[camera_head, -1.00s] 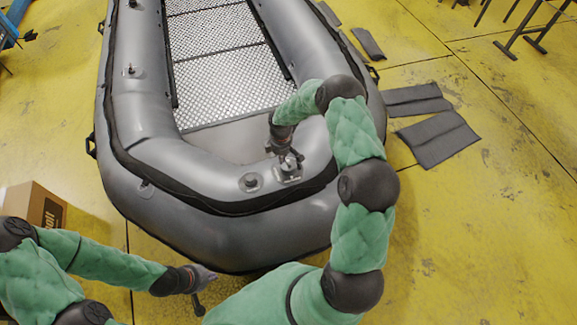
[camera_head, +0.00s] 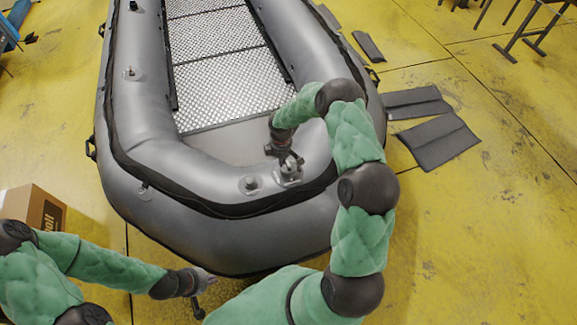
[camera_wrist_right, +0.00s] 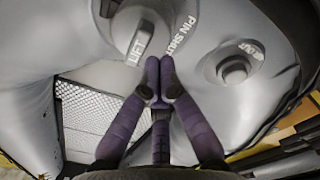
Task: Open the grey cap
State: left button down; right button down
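The inflatable boat's grey end tube carries two round valve fittings. In the head view my right gripper (camera_head: 289,159) is at the right fitting with the grey cap (camera_head: 288,176), partly hiding it. In the right wrist view the cap (camera_wrist_right: 139,42) has a raised tab with lettering. My right gripper's fingertips (camera_wrist_right: 160,72) are drawn close together beside the tab's lower end; contact is unclear, and nothing shows clearly between them. The second fitting (camera_head: 250,184) is to the left in the head view and to the right in the wrist view (camera_wrist_right: 234,69). My left gripper (camera_head: 204,288) hangs low, away from the boat's fittings.
The boat (camera_head: 150,120) fills the middle, with a metal mesh floor (camera_head: 225,60). A cardboard box (camera_head: 38,205) stands at the left. Dark flat pads (camera_head: 437,140) lie on the yellow floor at the right, which is otherwise largely open there.

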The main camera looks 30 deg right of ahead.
aim_at(282, 169)
jog(key=shift+f, duration=0.1)
dwell(0.4)
jog(key=shift+f+b, duration=1.2)
jog(key=shift+f, duration=0.2)
jog(key=shift+s+a+f, duration=0.1)
jog(key=shift+s+f, duration=0.1)
